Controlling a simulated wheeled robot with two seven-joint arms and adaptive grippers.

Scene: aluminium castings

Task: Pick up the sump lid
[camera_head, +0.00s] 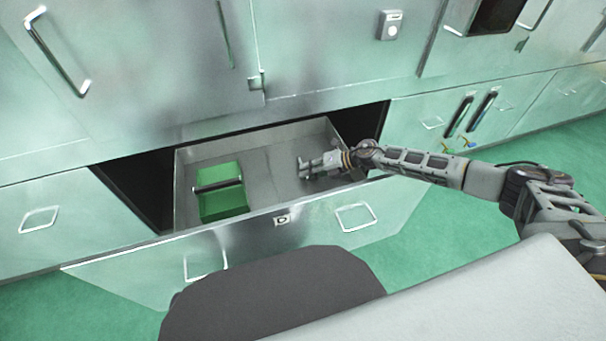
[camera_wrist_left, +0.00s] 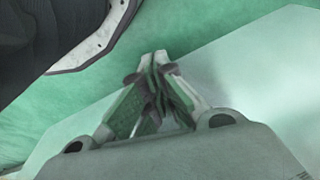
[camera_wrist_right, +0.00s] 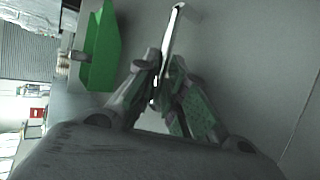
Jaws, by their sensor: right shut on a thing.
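The sump lid (camera_wrist_right: 172,40) shows in the right wrist view as a thin, pale metal piece seen nearly edge-on, with a bent far end. My right gripper (camera_wrist_right: 160,75) is shut on its near end. In the head view my right gripper (camera_head: 306,170) is inside the open drawer (camera_head: 270,165), toward its right side. My left gripper (camera_wrist_left: 158,62) shows only in the left wrist view. Its fingertips are together with nothing visible between them, above the pale drawer front and green floor.
A green box (camera_head: 223,203) with a dark bar (camera_head: 217,186) across it stands in the drawer's left part. The box also shows in the right wrist view (camera_wrist_right: 100,50). Metal cabinets (camera_head: 330,50) rise behind. The drawer floor between box and gripper is clear.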

